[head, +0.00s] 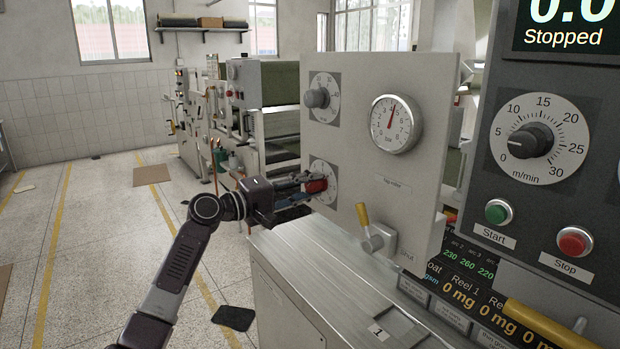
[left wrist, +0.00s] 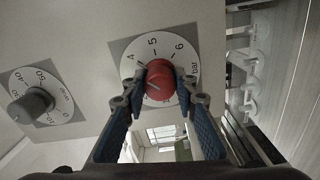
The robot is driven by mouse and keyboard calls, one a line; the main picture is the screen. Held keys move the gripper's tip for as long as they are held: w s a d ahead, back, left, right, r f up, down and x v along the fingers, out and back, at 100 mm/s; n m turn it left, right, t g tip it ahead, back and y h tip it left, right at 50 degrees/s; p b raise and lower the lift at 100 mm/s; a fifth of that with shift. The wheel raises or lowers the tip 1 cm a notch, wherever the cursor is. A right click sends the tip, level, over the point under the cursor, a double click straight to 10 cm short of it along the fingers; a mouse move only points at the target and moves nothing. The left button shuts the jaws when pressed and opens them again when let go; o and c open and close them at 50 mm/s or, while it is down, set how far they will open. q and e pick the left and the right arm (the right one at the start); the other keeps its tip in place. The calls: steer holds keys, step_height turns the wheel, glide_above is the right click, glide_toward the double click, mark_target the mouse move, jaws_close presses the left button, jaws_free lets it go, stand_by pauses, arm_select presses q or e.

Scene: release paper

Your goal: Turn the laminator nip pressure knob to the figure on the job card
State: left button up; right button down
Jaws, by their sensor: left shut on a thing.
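The red pressure knob (head: 317,185) sits low on the left of the pale panel, on a grey plate with a white dial. In the left wrist view the red knob (left wrist: 158,82) is between my left fingertips (left wrist: 162,76). The dial (left wrist: 154,48) there shows 4, 5, 6 and "bar"; the knob's exact setting is unclear. In the head view my left gripper (head: 308,183) is shut on the knob from the left. The round gauge (head: 396,124) on the panel has its red needle near 4. I cannot make out a job card. My right gripper is not in view.
A grey knob (head: 317,98) with its own dial is above the red one. A yellow-handled lever (head: 369,229) sticks out lower right, beside a "Shut" label. A dark console (head: 540,200) with a speed knob, Start and Stop buttons stands right. Open floor lies left.

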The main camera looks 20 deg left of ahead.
arm_select(q)
steer(key=n+p, duration=0.4)
steer(key=n, duration=0.1)
steer(key=shift+r, duration=0.3)
steer(key=shift+f+n+p, duration=0.15)
steer(key=shift+n+p, duration=1.1)
steer(key=shift+n, duration=0.45)
steer(key=shift+f, duration=0.1)
steer(key=o, duration=1.2)
steer(key=shift+c, duration=0.2)
steer(key=shift+f, duration=0.1)
steer(key=v, duration=1.2)
